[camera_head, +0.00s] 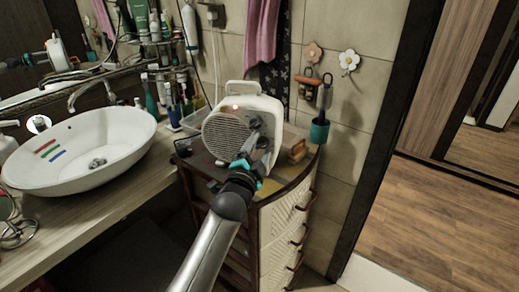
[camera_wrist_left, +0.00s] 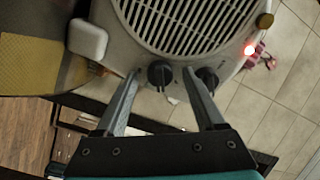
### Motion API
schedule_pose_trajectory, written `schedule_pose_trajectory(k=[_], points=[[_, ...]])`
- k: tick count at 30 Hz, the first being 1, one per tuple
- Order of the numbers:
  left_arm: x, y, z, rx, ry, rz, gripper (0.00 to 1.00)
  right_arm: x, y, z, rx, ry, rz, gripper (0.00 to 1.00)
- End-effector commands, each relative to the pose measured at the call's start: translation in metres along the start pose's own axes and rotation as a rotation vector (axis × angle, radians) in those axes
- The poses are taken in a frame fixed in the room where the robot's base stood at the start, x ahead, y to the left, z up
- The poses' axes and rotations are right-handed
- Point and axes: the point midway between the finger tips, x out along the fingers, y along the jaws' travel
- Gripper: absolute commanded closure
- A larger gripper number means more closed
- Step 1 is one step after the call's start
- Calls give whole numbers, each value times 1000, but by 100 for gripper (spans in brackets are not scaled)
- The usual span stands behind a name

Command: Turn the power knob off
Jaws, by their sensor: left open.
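A white fan heater (camera_head: 265,104) with a round grille stands on top of a small drawer cabinet, and a red light (camera_head: 236,107) glows on it. In the left wrist view the heater's grille (camera_wrist_left: 195,22) fills the top, with two dark knobs below it. One knob (camera_wrist_left: 160,74) sits between my fingers, and the other knob (camera_wrist_left: 208,78) is just right of the right finger. Which is the power knob I cannot tell. My left gripper (camera_head: 240,164) is open in front of the heater's lower front, its fingertips on either side of the first knob; contact is unclear. My right gripper is not in view.
The cabinet (camera_head: 285,215) has white drawer fronts. A wooden brush (camera_head: 297,152) and a teal cup (camera_head: 319,131) are right of the heater. A white basin (camera_head: 90,150) and bottles are to the left. Open wooden floor (camera_head: 430,210) lies at the right.

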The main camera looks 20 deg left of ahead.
Motion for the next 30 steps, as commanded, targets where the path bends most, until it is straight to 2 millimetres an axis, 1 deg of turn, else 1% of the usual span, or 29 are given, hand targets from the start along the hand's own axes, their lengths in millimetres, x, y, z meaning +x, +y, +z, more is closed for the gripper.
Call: schedule_pose_trajectory(k=[3,21,22,30], points=[[0,0,0,0,0,0,30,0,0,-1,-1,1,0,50],[0,0,0,0,0,1,98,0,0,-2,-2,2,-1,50],[0,0,0,0,0,1,100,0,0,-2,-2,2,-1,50],[0,0,0,-5,0,1,100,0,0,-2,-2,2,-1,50]])
